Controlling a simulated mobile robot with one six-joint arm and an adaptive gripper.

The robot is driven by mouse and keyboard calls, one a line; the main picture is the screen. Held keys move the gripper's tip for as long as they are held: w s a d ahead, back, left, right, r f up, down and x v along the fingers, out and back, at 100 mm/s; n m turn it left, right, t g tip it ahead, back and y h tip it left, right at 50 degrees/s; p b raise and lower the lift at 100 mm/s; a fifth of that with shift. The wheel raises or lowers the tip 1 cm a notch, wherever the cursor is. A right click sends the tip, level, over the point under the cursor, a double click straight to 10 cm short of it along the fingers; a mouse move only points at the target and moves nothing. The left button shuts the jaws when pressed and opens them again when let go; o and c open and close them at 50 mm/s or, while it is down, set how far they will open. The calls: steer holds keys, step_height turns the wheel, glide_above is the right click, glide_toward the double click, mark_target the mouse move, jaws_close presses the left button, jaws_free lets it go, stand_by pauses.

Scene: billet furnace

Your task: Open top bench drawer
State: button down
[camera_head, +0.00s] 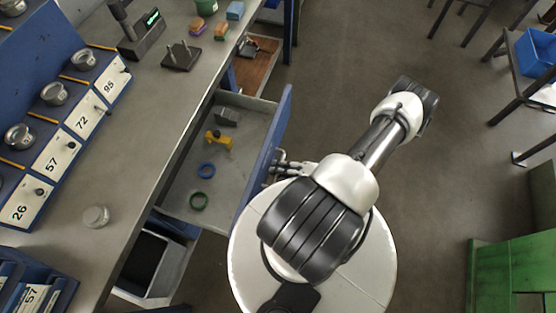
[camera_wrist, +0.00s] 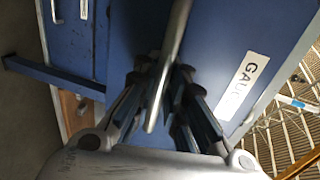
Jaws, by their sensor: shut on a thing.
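The top bench drawer (camera_head: 235,165) stands pulled out from the bench in the head view. My gripper (camera_head: 278,169) is at the outer side of this front, partly hidden by my arm. In the wrist view my gripper (camera_wrist: 160,78) is shut around the metal bar handle (camera_wrist: 172,50) on the blue front, beside a white label (camera_wrist: 242,86) with letters starting "GAU".
A brown-bottomed drawer (camera_head: 253,66) is open farther along the bench (camera_head: 150,120). A lower compartment (camera_head: 150,265) is also open. A blue bin (camera_head: 538,52) stands at right and a green structure (camera_head: 500,275) at lower right. Floor right of my arm is clear.

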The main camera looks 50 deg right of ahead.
steer(key=c, duration=1.9)
jaws_free()
steer(key=v, duration=1.2)
